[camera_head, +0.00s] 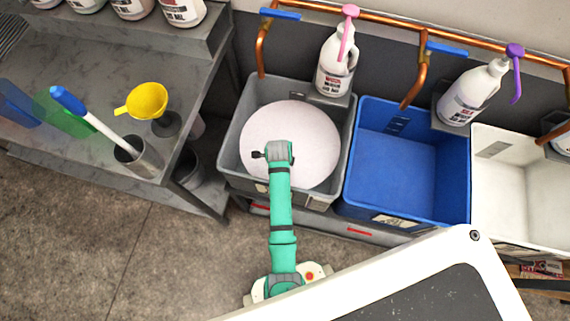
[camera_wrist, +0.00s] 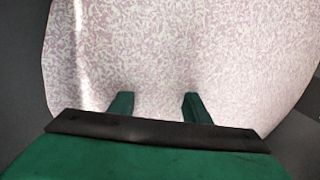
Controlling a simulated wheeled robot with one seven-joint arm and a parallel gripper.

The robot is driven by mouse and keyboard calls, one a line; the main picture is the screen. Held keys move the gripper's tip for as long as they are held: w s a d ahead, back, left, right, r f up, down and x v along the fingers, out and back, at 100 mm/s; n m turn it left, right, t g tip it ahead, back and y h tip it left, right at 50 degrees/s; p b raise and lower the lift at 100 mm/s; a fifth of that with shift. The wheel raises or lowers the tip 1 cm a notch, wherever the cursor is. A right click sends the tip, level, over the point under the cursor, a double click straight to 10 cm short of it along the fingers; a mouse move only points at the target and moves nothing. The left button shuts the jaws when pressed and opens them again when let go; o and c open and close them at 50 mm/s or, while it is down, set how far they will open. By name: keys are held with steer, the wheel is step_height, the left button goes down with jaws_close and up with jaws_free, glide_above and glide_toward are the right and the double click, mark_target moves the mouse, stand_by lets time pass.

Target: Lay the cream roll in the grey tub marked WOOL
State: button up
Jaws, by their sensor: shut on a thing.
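The pale, pinkish-cream speckled roll (camera_head: 300,130) shows as a large round shape within the outline of the grey tub (camera_head: 228,150). I cannot tell whether it rests on the tub's floor or hangs above it. No WOOL marking is readable on the tub. My gripper (camera_head: 278,153) reaches over the tub's front rim to the near part of the roll. In the wrist view the roll (camera_wrist: 190,50) fills most of the picture. There my gripper (camera_wrist: 157,98) is shut on it, with the fingertips pressed into its speckled surface.
A blue tub (camera_head: 410,165) stands right of the grey one, then a white tub (camera_head: 520,180). Bottles with a pink pump (camera_head: 336,70) and a purple pump (camera_head: 475,90) stand behind. Copper pipe (camera_head: 405,35) runs along the wall. A grey bench (camera_head: 60,150) with a yellow funnel (camera_head: 147,100) is left.

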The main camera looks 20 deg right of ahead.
steer(key=shift+x, duration=0.95)
steer(key=shift+s+d+f, duration=0.1)
steer(key=shift+s+f, duration=0.05)
steer(key=shift+s, duration=0.1)
steer(key=o, duration=1.4)
steer(key=v, duration=1.2)
steer(key=shift+w, duration=0.1)
